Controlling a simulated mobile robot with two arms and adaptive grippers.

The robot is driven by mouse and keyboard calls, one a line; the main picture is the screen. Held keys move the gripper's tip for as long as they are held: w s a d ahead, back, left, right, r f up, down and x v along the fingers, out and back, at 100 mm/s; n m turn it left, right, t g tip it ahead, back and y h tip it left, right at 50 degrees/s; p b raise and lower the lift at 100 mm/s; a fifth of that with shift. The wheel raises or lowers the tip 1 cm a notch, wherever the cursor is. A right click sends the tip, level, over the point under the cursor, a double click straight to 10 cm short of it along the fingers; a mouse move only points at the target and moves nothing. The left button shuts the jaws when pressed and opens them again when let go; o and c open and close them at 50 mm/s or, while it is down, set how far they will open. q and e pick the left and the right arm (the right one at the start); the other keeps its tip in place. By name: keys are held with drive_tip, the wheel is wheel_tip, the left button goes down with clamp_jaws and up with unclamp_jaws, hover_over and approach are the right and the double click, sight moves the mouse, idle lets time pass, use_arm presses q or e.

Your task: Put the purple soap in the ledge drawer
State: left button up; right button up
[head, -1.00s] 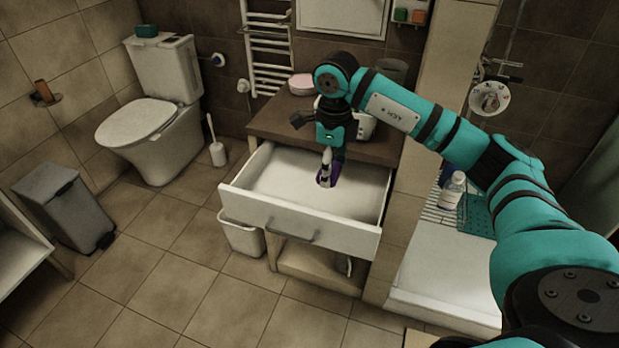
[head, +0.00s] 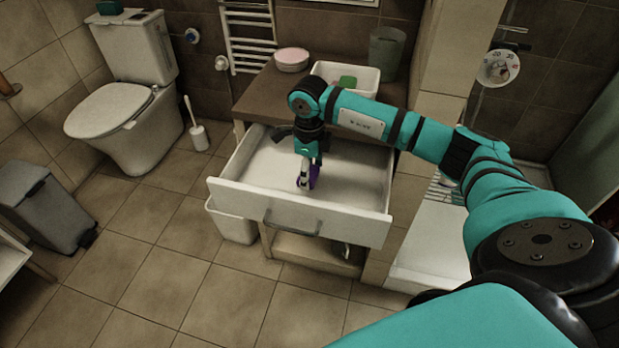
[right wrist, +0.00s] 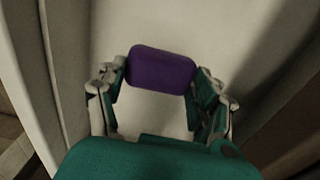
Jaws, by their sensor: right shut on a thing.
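The purple soap (right wrist: 161,69) sits between the two fingers of my right gripper (right wrist: 160,80) in the right wrist view. The gripper is shut on it. I cannot tell whether the soap touches the drawer floor. The drawer is white, pulled out and otherwise looks empty. My left gripper is not in view.
The wooden ledge (head: 262,95) above the drawer holds a pink round dish (head: 292,58), a white basin (head: 362,82) with a green item, and a grey cup (head: 386,50). A white bin (head: 232,224) stands below at left. The tiled floor in front is clear.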

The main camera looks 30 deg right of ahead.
wheel_tip(320, 180, down, 3)
drive_tip(key=shift+f, duration=0.3)
drive_tip(key=shift+c, duration=0.4)
drive_tip(key=o, duration=1.3)
drive_tip(key=shift+c, duration=0.2)
drive_tip(key=o, duration=0.4)
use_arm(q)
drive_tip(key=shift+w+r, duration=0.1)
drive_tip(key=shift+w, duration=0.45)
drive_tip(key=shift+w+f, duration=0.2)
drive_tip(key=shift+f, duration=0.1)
use_arm(e)
wheel_tip(320, 180, up, 12)
drive_tip(key=shift+s+a+r, duration=0.1)
